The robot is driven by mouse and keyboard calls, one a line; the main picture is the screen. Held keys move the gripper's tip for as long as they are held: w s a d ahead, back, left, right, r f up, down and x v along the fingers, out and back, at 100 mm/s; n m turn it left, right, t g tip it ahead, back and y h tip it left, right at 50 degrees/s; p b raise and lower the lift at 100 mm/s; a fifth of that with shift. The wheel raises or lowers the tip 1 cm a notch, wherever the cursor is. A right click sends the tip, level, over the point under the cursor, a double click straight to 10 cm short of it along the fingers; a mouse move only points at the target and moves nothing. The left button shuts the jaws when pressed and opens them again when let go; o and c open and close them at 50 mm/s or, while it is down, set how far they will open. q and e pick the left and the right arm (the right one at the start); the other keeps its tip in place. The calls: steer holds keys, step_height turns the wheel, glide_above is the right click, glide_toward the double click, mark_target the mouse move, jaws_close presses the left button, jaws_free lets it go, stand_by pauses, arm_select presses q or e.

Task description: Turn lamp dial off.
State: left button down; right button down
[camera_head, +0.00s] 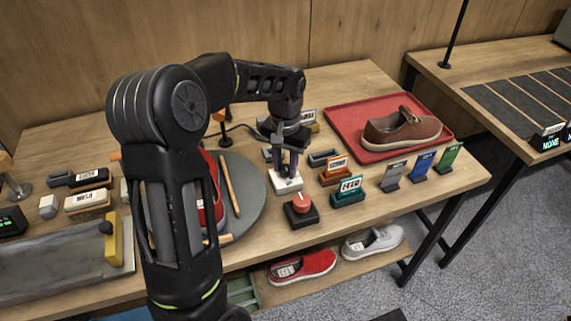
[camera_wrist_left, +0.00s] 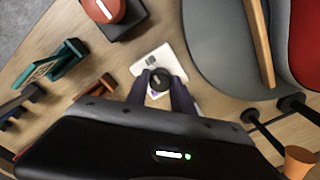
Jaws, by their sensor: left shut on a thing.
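The lamp dial is a small black knob (camera_wrist_left: 160,79) on a white base plate, seen in the left wrist view. The white base (camera_head: 287,184) sits on the wooden table, right of the grey round turntable. My left gripper (camera_head: 287,171) points down over the base, and in the left wrist view its two fingers (camera_wrist_left: 160,88) are closed on either side of the knob. My right gripper is not in view.
The grey turntable (camera_head: 250,205) carries a red shoe. A red tray (camera_head: 345,118) holds a brown shoe (camera_head: 401,130).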

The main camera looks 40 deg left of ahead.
mark_target(286, 167)
arm_select(q)
steer(key=c, duration=1.1)
jaws_free()
step_height(286, 167, up, 8)
steer(key=shift+f+b, duration=0.1)
steer(key=shift+b, duration=0.25)
